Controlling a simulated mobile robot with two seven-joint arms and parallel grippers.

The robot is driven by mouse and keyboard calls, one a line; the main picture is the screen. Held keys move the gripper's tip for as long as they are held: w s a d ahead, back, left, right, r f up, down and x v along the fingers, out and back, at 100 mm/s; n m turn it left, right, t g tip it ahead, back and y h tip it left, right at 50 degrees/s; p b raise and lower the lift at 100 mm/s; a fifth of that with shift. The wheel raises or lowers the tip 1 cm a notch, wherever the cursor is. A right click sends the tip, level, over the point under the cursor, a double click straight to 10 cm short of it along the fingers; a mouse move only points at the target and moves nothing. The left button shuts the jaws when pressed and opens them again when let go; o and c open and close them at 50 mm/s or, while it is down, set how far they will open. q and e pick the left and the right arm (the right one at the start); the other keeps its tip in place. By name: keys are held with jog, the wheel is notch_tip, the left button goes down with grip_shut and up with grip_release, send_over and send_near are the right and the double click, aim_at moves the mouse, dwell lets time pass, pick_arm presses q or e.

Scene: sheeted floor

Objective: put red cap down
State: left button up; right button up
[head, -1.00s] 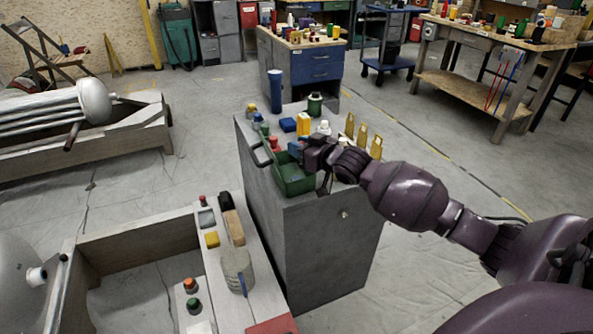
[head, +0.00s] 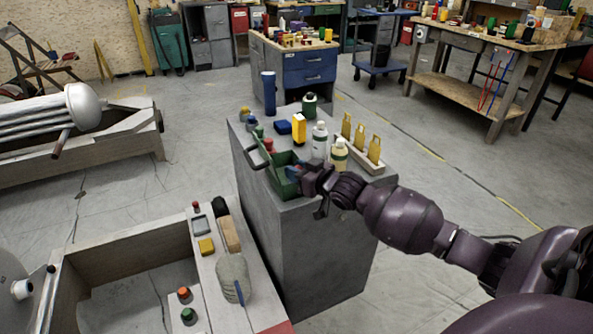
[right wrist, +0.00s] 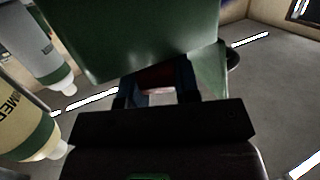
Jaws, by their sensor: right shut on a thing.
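My right gripper (head: 303,178) is beside the right end of a green open tray (head: 286,183) on the grey cabinet. In the right wrist view its fingers (right wrist: 156,92) are closed on a small dark-red thing, which I take to be the red cap (right wrist: 158,76). It is mostly hidden by the fingers and the tray's green wall (right wrist: 140,35). In the head view the gripper hides the held cap. I cannot tell whether the cap touches the tray or cabinet. My left gripper is not in view.
Another red item (head: 268,145) shows by the tray. The bottles are close to my gripper.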

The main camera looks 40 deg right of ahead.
jog(key=o, duration=0.9)
jog(key=shift+f, duration=0.1)
jog(key=shift+c, duration=0.2)
jog(key=shift+o, duration=0.7)
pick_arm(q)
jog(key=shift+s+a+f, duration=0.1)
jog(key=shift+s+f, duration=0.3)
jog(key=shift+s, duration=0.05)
pick_arm(e)
jog(key=shift+s+r, duration=0.2)
jog(key=shift+s, duration=0.05)
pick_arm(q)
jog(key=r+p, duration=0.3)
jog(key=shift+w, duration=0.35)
pick_arm(e)
jog(key=v, duration=1.1)
jog(key=shift+s, duration=0.3)
